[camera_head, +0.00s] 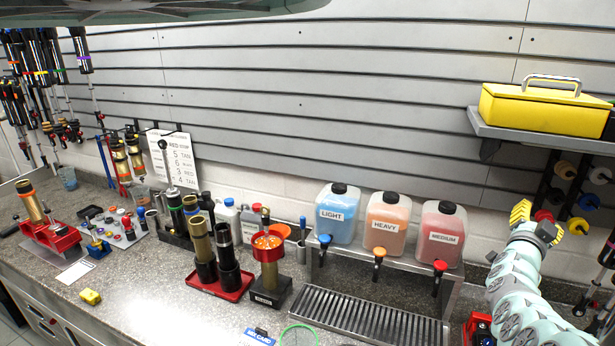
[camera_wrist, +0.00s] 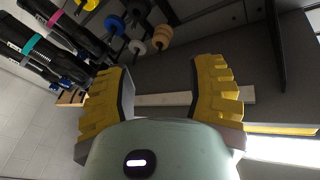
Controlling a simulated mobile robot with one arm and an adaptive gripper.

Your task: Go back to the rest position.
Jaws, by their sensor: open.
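My gripper (camera_head: 537,224) is at the right in the head view, at the end of my raised pale arm, above the right end of the counter. Its yellow jaws point up and away, toward the wall below the shelf. In the wrist view my gripper (camera_wrist: 163,95) shows two yellow ridged fingers spread wide apart. Nothing is between them but a distant grey surface and a pale strip. It is open and empty, and touches nothing that I can see.
A grey shelf (camera_head: 540,134) with a yellow toolbox (camera_head: 545,108) is above my gripper. Rollers on pegs (camera_head: 577,226) are close to its right. The medium jug (camera_head: 436,232) and drip tray (camera_head: 370,316) are to its left. Black shock absorbers (camera_wrist: 50,35) show in the wrist view.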

